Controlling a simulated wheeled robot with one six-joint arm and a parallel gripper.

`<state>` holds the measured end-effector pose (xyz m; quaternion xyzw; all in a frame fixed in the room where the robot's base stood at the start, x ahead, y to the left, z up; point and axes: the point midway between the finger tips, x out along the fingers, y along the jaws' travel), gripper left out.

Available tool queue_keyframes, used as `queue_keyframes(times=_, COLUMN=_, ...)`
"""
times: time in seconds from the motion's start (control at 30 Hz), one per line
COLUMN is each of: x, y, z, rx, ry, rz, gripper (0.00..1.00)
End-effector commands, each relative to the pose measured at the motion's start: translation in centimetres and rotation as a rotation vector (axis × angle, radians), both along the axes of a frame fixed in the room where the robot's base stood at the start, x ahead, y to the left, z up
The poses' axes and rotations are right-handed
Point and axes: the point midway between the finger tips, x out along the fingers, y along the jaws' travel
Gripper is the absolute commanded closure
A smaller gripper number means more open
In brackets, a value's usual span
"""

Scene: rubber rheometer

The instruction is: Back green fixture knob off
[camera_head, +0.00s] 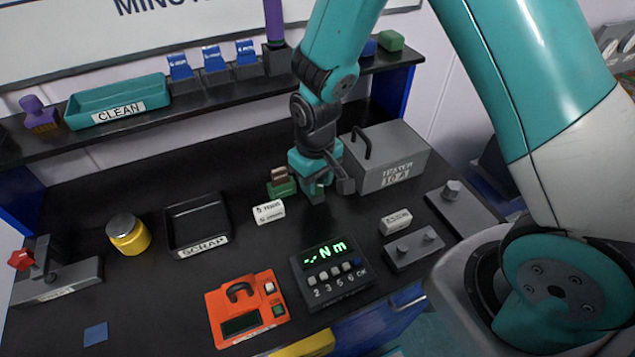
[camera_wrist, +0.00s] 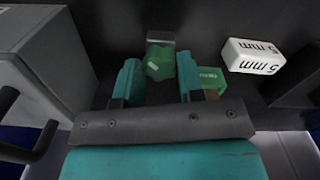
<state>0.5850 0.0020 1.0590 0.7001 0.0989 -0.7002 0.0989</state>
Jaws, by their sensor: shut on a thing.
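The green fixture (camera_head: 281,188) stands on the dark bench left of my gripper (camera_head: 318,188) in the head view. A brownish piece shows at its top. In the wrist view the fixture's labelled green body (camera_wrist: 210,78) is partly hidden behind my right finger. The green knob (camera_wrist: 159,62) with a pale mark sits between the two teal fingers of my gripper (camera_wrist: 160,75). My gripper is shut on the knob. The knob's join to the fixture is hidden. In the head view the fingers mostly hide the knob.
A white "5 mm" block (camera_wrist: 253,56) lies near the fixture; it also shows in the head view (camera_head: 268,212). A grey tester box (camera_head: 386,160) with a handle stands close on the right. The scrap tray (camera_head: 176,249) and the torque display (camera_head: 330,272) are nearby.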

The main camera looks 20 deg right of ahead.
Motion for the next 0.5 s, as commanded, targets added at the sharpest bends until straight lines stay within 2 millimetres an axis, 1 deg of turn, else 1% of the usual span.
queue_keyframes(times=0.13, x=0.0, y=0.04, z=-0.02, rx=0.001, ry=0.0, rz=0.001, gripper=0.88)
queue_keyframes(times=0.2, x=0.0, y=0.04, z=-0.01, rx=0.001, ry=0.0, rz=0.032, gripper=0.88)
queue_keyframes(times=0.27, x=-0.01, y=0.04, z=0.01, rx=0.001, ry=0.0, rz=0.099, gripper=0.88)
queue_keyframes(times=0.4, x=0.0, y=0.05, z=0.01, rx=0.001, ry=0.0, rz=0.291, gripper=0.88)
queue_keyframes(times=0.5, x=0.0, y=0.05, z=-0.01, rx=0.001, ry=-0.001, rz=0.377, gripper=0.88)
